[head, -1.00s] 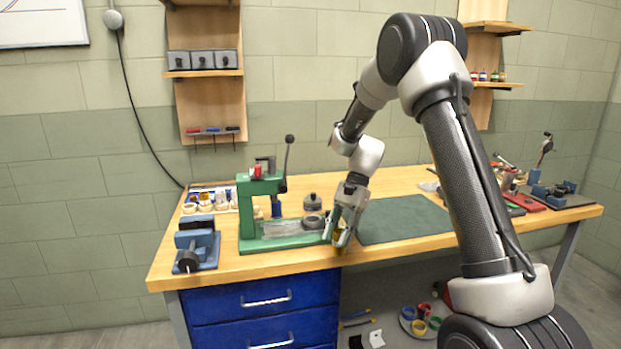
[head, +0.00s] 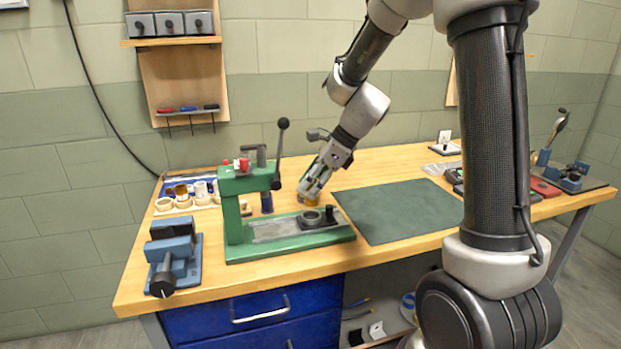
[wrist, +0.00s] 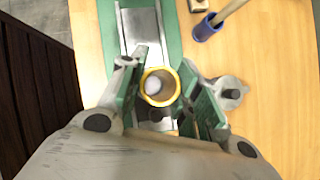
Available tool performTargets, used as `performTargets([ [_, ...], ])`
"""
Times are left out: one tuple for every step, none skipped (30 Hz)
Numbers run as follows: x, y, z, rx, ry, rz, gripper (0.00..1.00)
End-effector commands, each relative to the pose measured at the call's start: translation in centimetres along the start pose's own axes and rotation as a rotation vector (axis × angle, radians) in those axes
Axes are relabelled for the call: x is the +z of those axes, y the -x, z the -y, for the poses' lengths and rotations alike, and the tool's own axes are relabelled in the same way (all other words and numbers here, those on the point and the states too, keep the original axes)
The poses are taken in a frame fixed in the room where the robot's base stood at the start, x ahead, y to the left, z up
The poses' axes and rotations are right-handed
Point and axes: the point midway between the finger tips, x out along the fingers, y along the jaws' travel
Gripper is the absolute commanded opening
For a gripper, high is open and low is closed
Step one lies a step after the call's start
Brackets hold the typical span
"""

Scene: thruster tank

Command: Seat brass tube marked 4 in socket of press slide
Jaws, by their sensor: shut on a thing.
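My gripper (head: 312,194) is shut on a yellow brass tube (head: 313,200), just above or behind the press slide. In the wrist view the tube (wrist: 160,87) stands end-on between the green finger pads, its open bore facing the camera; a pale round shape shows inside. No number is legible. The green press (head: 238,205) stands on the bench with its lever up. The slide (wrist: 142,25) runs up to the tube in the wrist view; the socket there is mostly hidden.
A blue vise (head: 173,255) stands left of the press. A blue cup (wrist: 207,27) and a grey round knobbed part (wrist: 229,92) sit beside the press base. A tray of rings (head: 183,199) lies behind. The green mat (head: 395,210) at right is clear.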

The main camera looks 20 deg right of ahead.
Motion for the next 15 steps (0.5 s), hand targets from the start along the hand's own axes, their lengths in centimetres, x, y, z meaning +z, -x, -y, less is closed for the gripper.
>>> performTargets([
  [-0.3, -0.3, 0.0, 0.001, -0.001, -0.001, 0.04],
  [-0.4, -0.5, 0.0, 0.001, 0.000, -0.001, 0.04],
  [-0.6, -0.8, 0.0, 0.002, 0.000, -0.001, 0.04],
  [-0.7, -1.0, 0.0, 0.002, 0.000, -0.001, 0.04],
  [-0.8, -1.2, 0.0, 0.002, -0.001, 0.000, 0.04],
  [-1.0, -1.5, 0.0, 0.002, 0.000, -0.001, 0.04],
  [-1.1, -1.7, 0.0, 0.002, 0.000, -0.001, 0.04],
  [-1.2, -1.9, 0.0, 0.002, 0.000, -0.001, 0.04],
  [-1.4, -2.1, 0.0, 0.002, 0.000, -0.001, 0.04],
  [-1.5, -2.3, 0.0, 0.002, 0.000, -0.001, 0.04],
  [-1.6, -2.5, 0.0, 0.003, 0.001, 0.000, 0.04],
  [-1.8, -2.8, 0.0, 0.003, 0.000, 0.000, 0.04],
  [-1.9, -2.9, 0.0, 0.003, 0.000, 0.000, 0.04],
  [-2.0, -3.1, 0.0, 0.003, 0.001, -0.001, 0.04],
  [-2.1, -3.3, 0.0, 0.002, 0.002, -0.001, 0.04],
])
